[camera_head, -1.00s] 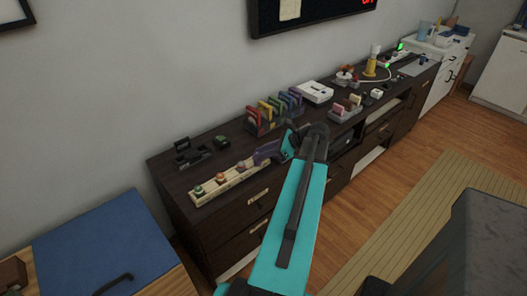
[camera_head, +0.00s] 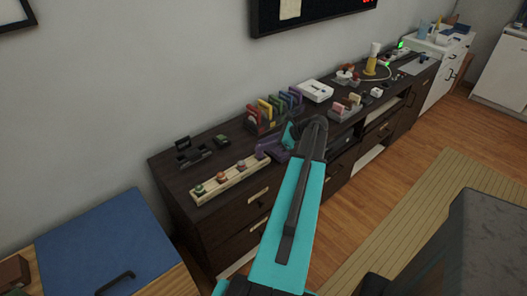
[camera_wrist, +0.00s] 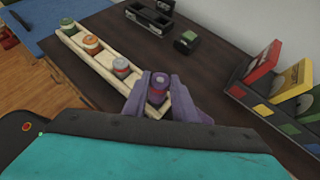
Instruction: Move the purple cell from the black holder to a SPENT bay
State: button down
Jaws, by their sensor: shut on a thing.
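The purple cell (camera_wrist: 158,84) stands upright between the purple fingers of my gripper (camera_wrist: 160,98) in the wrist view. The gripper is shut on it. The cell is at the near end of a long cream tray (camera_wrist: 88,60), in line with the cells there; I cannot tell whether its base is seated. In the head view my gripper (camera_head: 273,149) is at the right end of the tray (camera_head: 229,184), and the cell is hidden. A black holder (camera_head: 190,153) stands at the back left of the dresser; it also shows in the wrist view (camera_wrist: 150,14).
The tray holds several other cells with green, orange and red bands. A small black block with a green top (camera_wrist: 187,41) stands behind it. A rack of coloured cards (camera_head: 266,122) is to the right. Dark dresser top (camera_wrist: 130,45) lies bare between tray and holder.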

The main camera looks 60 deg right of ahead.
jog(key=shift+f+p, duration=0.5)
jog(key=shift+f, duration=1.2)
jog(key=c, duration=1.4)
grip_release()
jog(key=shift+f, duration=0.1)
jog(key=shift+c, duration=0.2)
jog(key=shift+s+r, duration=0.1)
jog(key=shift+r, duration=0.1)
jog(key=b+v, duration=0.2)
jog(key=v, duration=0.9)
jog(key=shift+s+d+r+b, duration=0.2)
jog(key=shift+s+b, duration=0.1)
